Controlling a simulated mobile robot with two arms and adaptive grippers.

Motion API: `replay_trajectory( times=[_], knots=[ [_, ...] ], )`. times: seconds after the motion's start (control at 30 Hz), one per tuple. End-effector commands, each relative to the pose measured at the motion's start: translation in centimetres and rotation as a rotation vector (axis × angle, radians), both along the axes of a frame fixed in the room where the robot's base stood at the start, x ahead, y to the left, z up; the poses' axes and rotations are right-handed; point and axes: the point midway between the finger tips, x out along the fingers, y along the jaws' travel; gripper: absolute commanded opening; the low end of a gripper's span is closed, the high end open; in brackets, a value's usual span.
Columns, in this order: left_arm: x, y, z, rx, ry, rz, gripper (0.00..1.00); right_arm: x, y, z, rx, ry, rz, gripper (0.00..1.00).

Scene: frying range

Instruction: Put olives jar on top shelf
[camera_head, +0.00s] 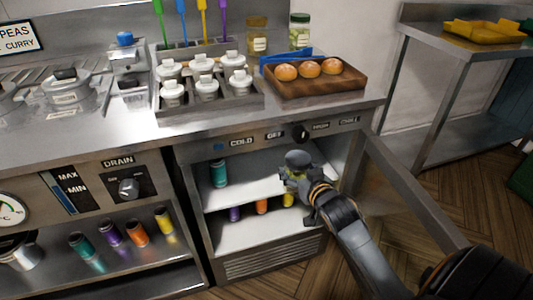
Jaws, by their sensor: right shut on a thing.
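My right gripper (293,178) reaches into the open cabinet, just above the front of its top shelf (260,187). It is shut on a small jar with a round grey lid (297,158), which looks like the olives jar. A little yellow-green shows below the lid; the fingers hide most of the jar. The jar looks roughly upright. I cannot tell whether its base touches the shelf. A teal container (219,174) stands at the left of this shelf. My left gripper is not in view.
The cabinet door (405,190) stands open at the right. Purple, orange and yellow containers are on the lower level. On the counter are a brownish jar (257,38), a green jar (300,32) and a wooden tray (318,86) of buns. The top shelf's middle is clear.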

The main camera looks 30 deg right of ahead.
Motion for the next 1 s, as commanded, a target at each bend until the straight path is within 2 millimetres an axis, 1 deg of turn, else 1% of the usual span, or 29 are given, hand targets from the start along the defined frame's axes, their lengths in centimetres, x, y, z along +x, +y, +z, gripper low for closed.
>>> replay_trajectory(
  times=[0.03, 0.27, 0.4, 0.7, 0.73, 0.77, 0.83, 1.0],
  knots=[
    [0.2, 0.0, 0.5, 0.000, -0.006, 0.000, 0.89, 1.4, -0.3, 0.3, -0.003, -0.010, 0.001, 0.16],
    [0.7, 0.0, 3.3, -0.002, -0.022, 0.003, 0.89, 7.0, -1.7, 0.3, -0.003, -0.008, -0.001, 0.16],
    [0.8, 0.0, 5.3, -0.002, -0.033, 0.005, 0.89, 10.3, -2.5, 0.3, -0.002, -0.008, 0.000, 0.16],
    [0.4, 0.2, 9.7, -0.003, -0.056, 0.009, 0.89, 16.4, -3.9, 0.3, -0.002, -0.007, 0.000, 0.16],
    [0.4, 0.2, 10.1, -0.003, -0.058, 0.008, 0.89, 16.9, -4.1, 0.3, -0.002, -0.007, -0.001, 0.16],
    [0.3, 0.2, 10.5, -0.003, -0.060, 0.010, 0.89, 17.0, -4.1, -0.2, -0.001, -0.004, 0.000, 0.16],
    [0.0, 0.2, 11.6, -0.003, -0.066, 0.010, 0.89, 16.8, -4.0, -1.4, 0.000, -0.002, 0.000, 0.16],
    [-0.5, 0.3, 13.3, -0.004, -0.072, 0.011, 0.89, 16.8, -4.0, -2.9, -0.002, -0.004, 0.000, 0.16]
  ],
)
